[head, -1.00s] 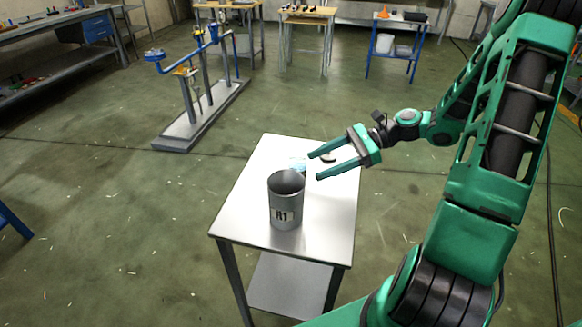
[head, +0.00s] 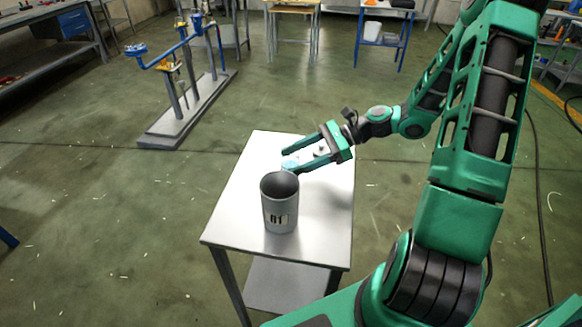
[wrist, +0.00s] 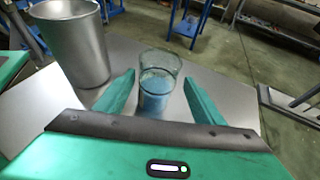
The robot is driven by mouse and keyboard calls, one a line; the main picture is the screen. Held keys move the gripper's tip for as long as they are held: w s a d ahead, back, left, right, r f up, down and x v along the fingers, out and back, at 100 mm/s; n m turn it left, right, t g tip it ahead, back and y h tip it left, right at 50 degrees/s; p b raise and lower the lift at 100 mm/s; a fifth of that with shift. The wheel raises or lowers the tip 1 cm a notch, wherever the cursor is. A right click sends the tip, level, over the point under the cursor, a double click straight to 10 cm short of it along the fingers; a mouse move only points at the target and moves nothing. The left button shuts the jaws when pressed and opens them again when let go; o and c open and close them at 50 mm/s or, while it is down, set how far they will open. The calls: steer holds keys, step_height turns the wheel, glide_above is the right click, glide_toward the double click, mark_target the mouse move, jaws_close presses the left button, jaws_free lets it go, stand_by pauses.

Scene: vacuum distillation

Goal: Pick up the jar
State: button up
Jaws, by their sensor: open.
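The jar (wrist: 158,85) is clear glass with blue contents and stands upright on the small metal table (head: 232,215). In the wrist view it lies between and a little beyond the two green fingers of my gripper (wrist: 160,95), which are apart. In the head view only a small bluish part of the jar (head: 291,164) shows by the fingertips. My gripper (head: 283,163) is open and low over the table, reaching in from the right. I cannot tell whether a finger touches the jar.
A grey metal canister (head: 279,205) with a label stands on the same table, in front of the jar; it also shows at the left in the wrist view (wrist: 75,45). A blue pipe stand (head: 185,105) is on the floor behind. Workbenches line the back.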

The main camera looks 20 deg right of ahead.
steer(key=x, duration=0.5)
steer(key=shift+s+a+f, duration=0.1)
steer(key=shift+s, duration=0.2)
steer(key=c, duration=1.2)
